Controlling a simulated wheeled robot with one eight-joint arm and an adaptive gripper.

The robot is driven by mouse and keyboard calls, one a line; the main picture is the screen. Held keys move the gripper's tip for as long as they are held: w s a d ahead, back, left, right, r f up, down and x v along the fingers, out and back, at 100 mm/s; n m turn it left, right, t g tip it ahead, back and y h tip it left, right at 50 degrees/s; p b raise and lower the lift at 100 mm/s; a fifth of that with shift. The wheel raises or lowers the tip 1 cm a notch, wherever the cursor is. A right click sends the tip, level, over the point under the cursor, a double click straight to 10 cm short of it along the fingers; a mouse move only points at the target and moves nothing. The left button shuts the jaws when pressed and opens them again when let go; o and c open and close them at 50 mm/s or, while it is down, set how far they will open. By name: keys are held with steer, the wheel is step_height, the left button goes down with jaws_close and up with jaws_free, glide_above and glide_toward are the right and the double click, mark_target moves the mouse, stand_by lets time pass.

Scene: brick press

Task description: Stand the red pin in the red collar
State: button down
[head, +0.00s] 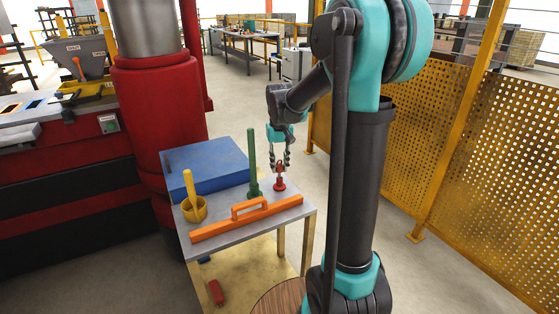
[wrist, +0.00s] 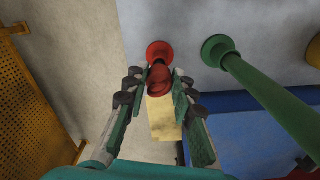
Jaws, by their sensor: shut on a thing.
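The red collar (head: 279,187) stands on the grey table top near its right edge; it also shows in the wrist view (wrist: 159,47). My gripper (head: 280,166) points down over it. Its fingers (wrist: 158,86) are closed around the red pin (wrist: 158,78), which also shows in the head view (head: 280,169). The pin lines up closely with the collar, its lower end at or just above the collar's mouth. I cannot tell whether it has entered.
A tall green pin (head: 252,158) stands in a green collar beside the red one. A yellow pin (head: 189,184) leans in a yellow cup (head: 195,211). An orange handled bar (head: 246,218) lies along the front. A blue box (head: 206,164) fills the back left.

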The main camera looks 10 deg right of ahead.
steer(key=shift+f, duration=1.3)
steer(key=c, duration=1.2)
jaws_free()
step_height(320, 180, up, 12)
steer(key=shift+s, duration=0.1)
